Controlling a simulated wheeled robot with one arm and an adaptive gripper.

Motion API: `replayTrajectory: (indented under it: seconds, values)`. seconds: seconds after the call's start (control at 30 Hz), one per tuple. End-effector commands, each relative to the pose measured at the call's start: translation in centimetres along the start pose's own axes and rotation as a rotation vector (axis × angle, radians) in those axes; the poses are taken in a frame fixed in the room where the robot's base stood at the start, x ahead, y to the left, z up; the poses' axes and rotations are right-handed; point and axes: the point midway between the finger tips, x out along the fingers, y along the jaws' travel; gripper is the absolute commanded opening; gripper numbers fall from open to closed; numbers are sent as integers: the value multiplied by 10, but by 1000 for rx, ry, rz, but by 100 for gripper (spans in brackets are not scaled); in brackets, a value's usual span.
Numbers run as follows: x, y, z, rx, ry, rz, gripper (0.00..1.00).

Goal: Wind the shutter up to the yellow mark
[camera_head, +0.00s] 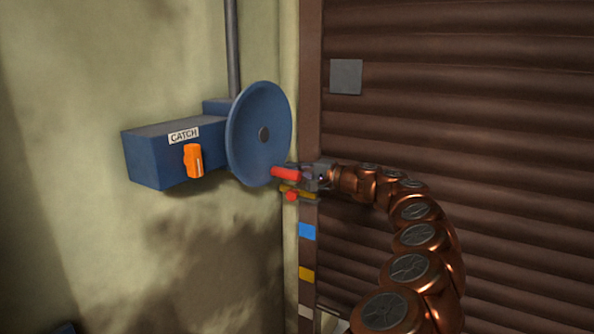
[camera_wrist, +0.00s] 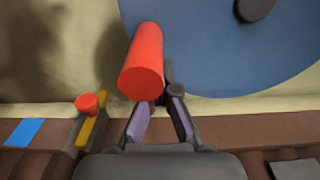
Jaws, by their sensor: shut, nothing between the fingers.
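The brown slatted shutter (camera_head: 480,110) fills the right of the head view; its lower edge is out of view. Left of it, a blue wheel (camera_head: 258,120) on the wall carries a red handle (camera_head: 286,173) at its lower right. My gripper (camera_head: 305,178) is at this handle, shut and empty. In the wrist view the red handle (camera_wrist: 145,65) lies just beyond my fingertips (camera_wrist: 162,104); contact is unclear. A yellow mark (camera_head: 306,274) sits on the brown post, below a blue mark (camera_head: 307,231). The blue mark also shows in the wrist view (camera_wrist: 22,132).
A blue box labelled CATCH, the catch box (camera_head: 150,158), has an orange lever (camera_head: 193,161), roughly upright. A yellow piece (camera_wrist: 97,130) with a red knob (camera_wrist: 86,102) juts from the post near my gripper. A grey square plate (camera_head: 346,77) is on the shutter.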

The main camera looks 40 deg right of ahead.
Motion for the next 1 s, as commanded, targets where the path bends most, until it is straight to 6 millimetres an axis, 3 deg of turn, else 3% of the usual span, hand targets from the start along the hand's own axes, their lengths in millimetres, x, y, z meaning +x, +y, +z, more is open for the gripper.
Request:
replayTrajectory:
  seconds: [0.33,1.0]
  values:
    - [1,10,21,0,-5,0,0]
    - [1,12,28,0,-6,0,0]
